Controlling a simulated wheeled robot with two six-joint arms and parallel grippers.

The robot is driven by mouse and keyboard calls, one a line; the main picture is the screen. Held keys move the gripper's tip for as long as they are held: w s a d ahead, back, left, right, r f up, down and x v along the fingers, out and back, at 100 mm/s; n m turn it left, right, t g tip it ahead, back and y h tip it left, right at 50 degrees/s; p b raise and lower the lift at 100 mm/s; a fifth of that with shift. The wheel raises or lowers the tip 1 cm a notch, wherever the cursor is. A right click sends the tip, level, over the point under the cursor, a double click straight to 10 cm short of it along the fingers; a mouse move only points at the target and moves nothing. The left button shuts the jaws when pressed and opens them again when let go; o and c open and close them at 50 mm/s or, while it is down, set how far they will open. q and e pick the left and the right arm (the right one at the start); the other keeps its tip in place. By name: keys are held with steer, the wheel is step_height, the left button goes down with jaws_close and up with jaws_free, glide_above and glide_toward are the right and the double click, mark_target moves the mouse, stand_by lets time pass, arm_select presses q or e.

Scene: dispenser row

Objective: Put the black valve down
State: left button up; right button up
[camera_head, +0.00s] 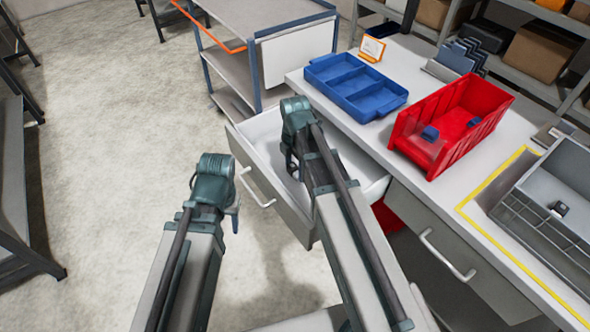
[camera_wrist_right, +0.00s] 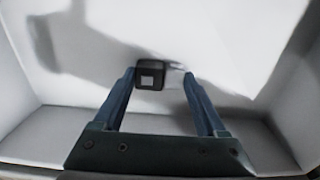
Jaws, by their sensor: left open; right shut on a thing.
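The black valve (camera_wrist_right: 150,75), a small dark block with a pale square on its face, shows in the right wrist view between the fingers of my right gripper (camera_wrist_right: 162,78). That gripper is shut on it; a pale part extends to the right finger. In the head view my right gripper (camera_head: 293,165) points down into the open white drawer (camera_head: 262,130), and its own arm hides the valve there. The drawer's pale floor and walls surround the valve in the wrist view. My left gripper (camera_head: 235,215) is open, over the floor left of the drawer.
The workbench carries a blue divided tray (camera_head: 356,85), a red bin (camera_head: 450,120) with blue pieces, and a grey container (camera_head: 545,190) holding a small dark part (camera_head: 559,208). A cart (camera_head: 262,50) stands behind the drawer. A closed drawer (camera_head: 450,255) is at right.

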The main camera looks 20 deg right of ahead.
mark_target(295, 169)
steer(key=o, duration=1.3)
steer(key=shift+f, duration=0.1)
steer(key=shift+o, duration=0.2)
step_height(295, 169, up, 12)
steer(key=p, duration=1.2)
steer(key=s+a+m+h, duration=0.1)
steer(key=s+a+m, duration=0.9)
steer(key=s+m, duration=0.4)
steer(key=shift+s+a+r+m, duration=0.2)
steer(key=shift+s+a+m, duration=0.1)
steer(key=shift+m, duration=1.8)
